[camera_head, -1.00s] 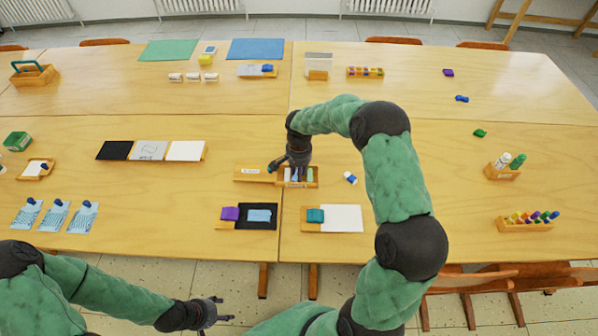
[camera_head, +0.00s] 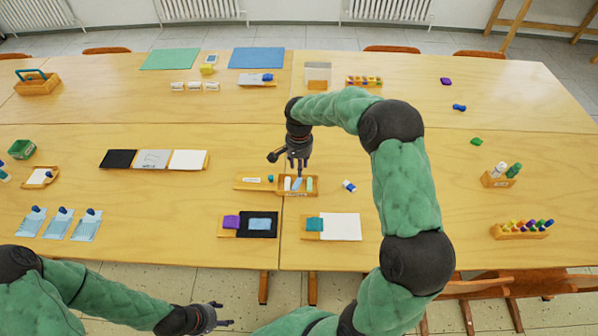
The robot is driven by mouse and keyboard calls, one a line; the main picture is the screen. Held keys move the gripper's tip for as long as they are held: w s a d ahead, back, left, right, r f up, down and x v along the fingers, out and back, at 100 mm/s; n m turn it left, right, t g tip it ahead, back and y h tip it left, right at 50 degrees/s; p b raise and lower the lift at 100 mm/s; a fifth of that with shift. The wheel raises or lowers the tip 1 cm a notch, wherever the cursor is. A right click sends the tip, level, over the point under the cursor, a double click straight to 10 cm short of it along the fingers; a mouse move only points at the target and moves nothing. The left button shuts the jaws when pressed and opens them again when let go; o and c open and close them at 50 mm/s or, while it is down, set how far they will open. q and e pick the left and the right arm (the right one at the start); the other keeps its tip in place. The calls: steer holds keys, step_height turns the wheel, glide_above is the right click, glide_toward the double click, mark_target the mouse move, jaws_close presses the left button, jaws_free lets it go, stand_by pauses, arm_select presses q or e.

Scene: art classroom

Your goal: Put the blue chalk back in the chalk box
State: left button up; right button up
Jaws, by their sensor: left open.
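The wooden chalk box (camera_head: 314,192) sits near the middle of the front table. Inside it are a white chalk (camera_head: 287,184), a green chalk (camera_head: 309,184) and, between them, the blue chalk (camera_head: 297,184), which looks slanted. I cannot tell whether the blue chalk lies flat on the bottom. My right gripper (camera_head: 287,165) hangs just above the box, pointing down, fingers spread and apparently empty. A wooden piece (camera_head: 246,184) adjoins the box on the left, with a small teal piece on it.
A small blue and white item (camera_head: 348,186) lies right of the box. Two boards with a purple block (camera_head: 231,222) and a teal block (camera_head: 314,224) lie in front. A marker rack (camera_head: 520,231) stands at the right. Table behind the box is mostly clear.

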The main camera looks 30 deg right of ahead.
steer(key=shift+r+p, duration=0.3)
steer(key=shift+r, duration=1.4)
